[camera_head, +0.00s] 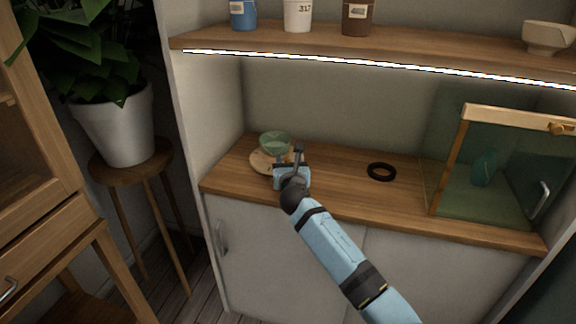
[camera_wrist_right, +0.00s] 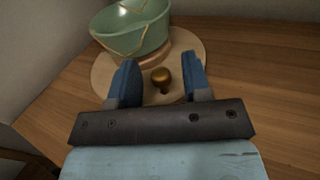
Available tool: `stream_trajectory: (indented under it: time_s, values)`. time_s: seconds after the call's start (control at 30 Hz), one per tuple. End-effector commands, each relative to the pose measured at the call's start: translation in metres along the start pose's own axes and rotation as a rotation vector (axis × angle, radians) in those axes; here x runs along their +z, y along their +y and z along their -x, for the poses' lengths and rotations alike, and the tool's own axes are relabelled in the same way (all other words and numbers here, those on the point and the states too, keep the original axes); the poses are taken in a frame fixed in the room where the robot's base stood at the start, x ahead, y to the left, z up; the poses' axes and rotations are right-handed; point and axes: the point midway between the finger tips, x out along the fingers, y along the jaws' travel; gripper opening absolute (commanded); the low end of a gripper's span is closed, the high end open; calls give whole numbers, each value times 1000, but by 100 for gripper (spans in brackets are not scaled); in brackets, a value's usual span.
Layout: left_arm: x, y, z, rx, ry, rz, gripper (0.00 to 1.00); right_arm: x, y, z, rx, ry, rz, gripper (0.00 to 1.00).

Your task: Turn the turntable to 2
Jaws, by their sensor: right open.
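The turntable (camera_head: 257,162) is a pale round wooden disc on the counter, left of centre; its rim also shows in the right wrist view (camera_wrist_right: 196,52). A green bowl with gold seams (camera_head: 275,143) stands on it, and the bowl fills the upper part of the wrist view (camera_wrist_right: 132,29). No number marks are readable on the disc. My left gripper is not in view.
A black ring (camera_head: 381,172) lies on the wooden counter (camera_head: 340,190) to the right. A glass case (camera_head: 465,150) with a teal vase (camera_head: 484,168) stands further right. A shelf (camera_head: 330,45) with cups overhangs the counter. A potted plant (camera_head: 115,125) stands at left.

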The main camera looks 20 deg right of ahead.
Motion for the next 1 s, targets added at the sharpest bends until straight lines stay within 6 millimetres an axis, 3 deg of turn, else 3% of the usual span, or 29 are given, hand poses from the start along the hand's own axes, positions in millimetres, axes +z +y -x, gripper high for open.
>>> stream_trajectory:
  time_s: [0.4, 0.6, 1.0]
  values:
    - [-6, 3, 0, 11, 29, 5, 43, 0, 0, -9, 0, 0, -1, 44]
    - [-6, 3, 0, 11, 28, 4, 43, 0, 0, -9, 0, 0, -1, 0]
    - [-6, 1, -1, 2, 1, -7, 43, 2, -6, -9, 19, 0, 2, 0]
